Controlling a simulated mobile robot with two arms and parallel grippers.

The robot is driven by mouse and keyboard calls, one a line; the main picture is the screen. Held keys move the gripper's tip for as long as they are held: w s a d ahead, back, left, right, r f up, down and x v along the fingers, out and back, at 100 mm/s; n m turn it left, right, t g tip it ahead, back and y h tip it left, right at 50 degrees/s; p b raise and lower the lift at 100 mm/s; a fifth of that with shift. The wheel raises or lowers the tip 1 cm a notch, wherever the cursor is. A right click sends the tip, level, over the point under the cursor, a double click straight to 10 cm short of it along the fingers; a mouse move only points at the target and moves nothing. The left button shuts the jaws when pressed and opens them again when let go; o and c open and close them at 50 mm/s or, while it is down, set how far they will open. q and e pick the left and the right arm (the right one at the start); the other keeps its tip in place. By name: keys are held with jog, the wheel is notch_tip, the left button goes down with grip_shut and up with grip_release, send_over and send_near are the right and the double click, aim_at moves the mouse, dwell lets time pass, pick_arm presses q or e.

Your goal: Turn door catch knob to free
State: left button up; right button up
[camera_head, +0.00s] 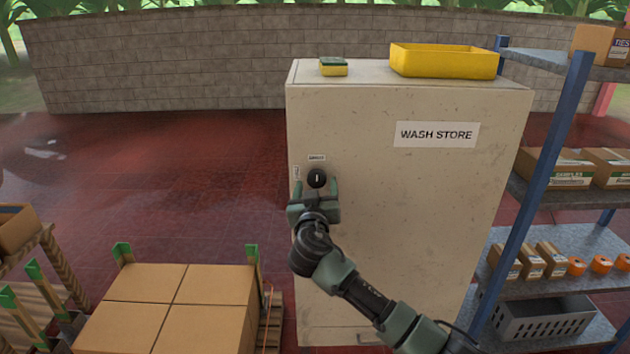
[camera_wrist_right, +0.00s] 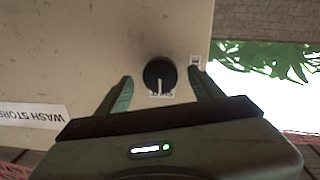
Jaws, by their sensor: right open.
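The catch knob (camera_head: 317,177) is a round black knob with a white pointer line, on the front of the cream cabinet (camera_head: 400,230) near its left edge. The line stands upright toward a small label (camera_head: 317,157) above it; another label (camera_head: 297,173) sits to its left. The label text is too small to read surely. My right gripper (camera_head: 316,185) is open, its fingers on either side of the knob. In the right wrist view the knob (camera_wrist_right: 160,74) sits between the spread fingertips (camera_wrist_right: 160,77), with gaps showing. My left gripper is not in view.
A yellow tray (camera_head: 445,65) and a sponge (camera_head: 333,67) lie on the cabinet top. A WASH STORE sign (camera_head: 436,134) is on its front. Shelving (camera_head: 545,190) stands close at right; stacked cartons (camera_head: 170,305) stand at lower left. The red floor beyond them is clear.

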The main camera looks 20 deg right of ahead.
jog(key=shift+x, duration=1)
jog(key=c, duration=1.4)
